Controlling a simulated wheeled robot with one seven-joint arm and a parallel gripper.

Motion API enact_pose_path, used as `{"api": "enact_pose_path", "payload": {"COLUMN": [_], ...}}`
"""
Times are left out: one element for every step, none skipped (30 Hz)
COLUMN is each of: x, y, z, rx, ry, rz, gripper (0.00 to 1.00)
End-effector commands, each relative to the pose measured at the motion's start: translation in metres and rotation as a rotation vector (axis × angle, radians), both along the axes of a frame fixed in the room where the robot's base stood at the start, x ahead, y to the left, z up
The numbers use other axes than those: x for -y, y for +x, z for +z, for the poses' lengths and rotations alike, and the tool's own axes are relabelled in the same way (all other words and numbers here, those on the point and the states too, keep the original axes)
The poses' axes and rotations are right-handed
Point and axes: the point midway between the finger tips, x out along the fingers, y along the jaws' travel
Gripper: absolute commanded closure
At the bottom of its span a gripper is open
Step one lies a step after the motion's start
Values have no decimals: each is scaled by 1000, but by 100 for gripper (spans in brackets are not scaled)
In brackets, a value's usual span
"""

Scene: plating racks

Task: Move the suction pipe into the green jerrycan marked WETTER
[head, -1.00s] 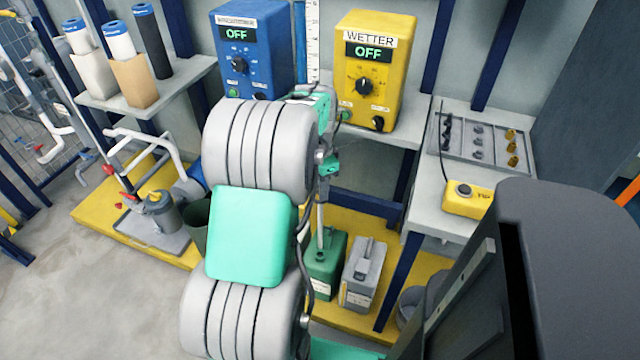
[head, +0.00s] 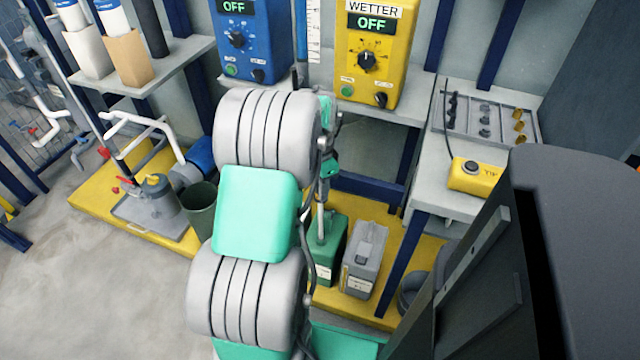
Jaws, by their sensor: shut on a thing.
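The green jerrycan (head: 326,262) stands on the yellow platform below the bench, partly hidden behind my arm. Its small white label is too small to read. My gripper (head: 328,168) is above the jerrycan, mostly hidden by my arm links, and is shut on the upright suction pipe (head: 321,218). The pipe's lower part reaches down to the top of the green jerrycan. I cannot tell whether its tip is inside the opening.
A grey jerrycan (head: 364,262) stands just right of the green one. A blue bench leg (head: 398,268) is further right. The yellow WETTER box (head: 373,60) and blue box (head: 250,45) sit on the bench above, both reading OFF. A dark green bin (head: 199,208) is at left.

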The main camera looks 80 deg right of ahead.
Motion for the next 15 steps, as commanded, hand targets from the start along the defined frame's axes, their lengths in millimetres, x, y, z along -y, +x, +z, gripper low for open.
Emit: {"api": "enact_pose_path", "payload": {"x": [0, 0, 0, 0, 0, 0, 0, 0, 0, 0, 0, 0, 0, 0, 0], "y": [0, 0, 0, 0, 0, 0, 0, 0, 0, 0, 0, 0, 0, 0, 0], "z": [-6, -9, -12, -15, -17, -20, -23, -25, -28, -31, -33, -37, -39, -42, -45], "rx": [0, 0, 1, 1, 1, 0, 0, 0, 0, 0, 0, 0, 0, 0, 0], "ry": [0, 0, -1, -1, -1, 0, 0, 0, 0, 0, 0, 0, 0, 0, 0], "rz": [0, 0, 0, 0, 0, 0, 0, 0, 0, 0, 0, 0, 0, 0, 0], "gripper": [100, 100, 100, 100, 100, 100, 100, 100, 100, 100, 100, 100, 100, 100, 100]}}
